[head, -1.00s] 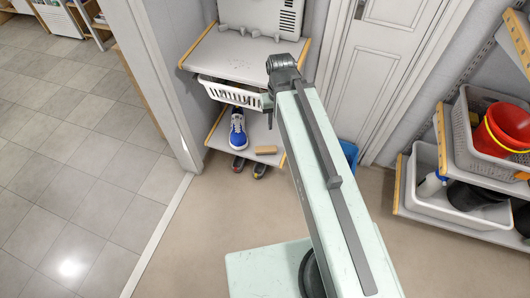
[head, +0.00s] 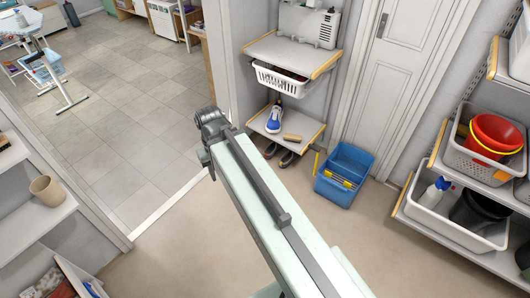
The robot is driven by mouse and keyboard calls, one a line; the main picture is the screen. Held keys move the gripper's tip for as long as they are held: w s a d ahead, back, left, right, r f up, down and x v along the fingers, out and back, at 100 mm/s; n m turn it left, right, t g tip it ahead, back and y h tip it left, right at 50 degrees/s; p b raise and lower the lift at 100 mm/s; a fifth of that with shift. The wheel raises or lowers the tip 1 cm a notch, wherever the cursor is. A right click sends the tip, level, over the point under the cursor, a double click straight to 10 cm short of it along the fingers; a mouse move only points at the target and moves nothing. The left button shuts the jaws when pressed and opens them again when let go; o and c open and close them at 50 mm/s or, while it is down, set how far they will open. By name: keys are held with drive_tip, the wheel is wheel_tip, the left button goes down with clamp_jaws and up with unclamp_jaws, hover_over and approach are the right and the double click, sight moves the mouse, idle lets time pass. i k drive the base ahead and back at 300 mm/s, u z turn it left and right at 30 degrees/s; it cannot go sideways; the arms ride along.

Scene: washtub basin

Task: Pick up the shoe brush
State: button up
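The shoe brush (head: 293,138), a small tan block, lies on the low grey shelf (head: 311,127) of the rack by the door. My gripper (head: 204,157) is at the far end of my pale green arm, left of the shelf in the picture and apart from the brush. The dark wrist and arm hide most of it, so its fingers cannot be made out.
A white basket (head: 279,83) hangs above the brush shelf. Dark shoes (head: 288,158) are on the floor below it. A blue bin (head: 343,177) stands to the right. Shelves with tubs line the right wall; the beige floor between is clear.

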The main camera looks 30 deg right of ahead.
sight(289, 137)
drive_tip(key=u, duration=0.05)
drive_tip(key=i, duration=2.4)
drive_tip(key=u, duration=0.05)
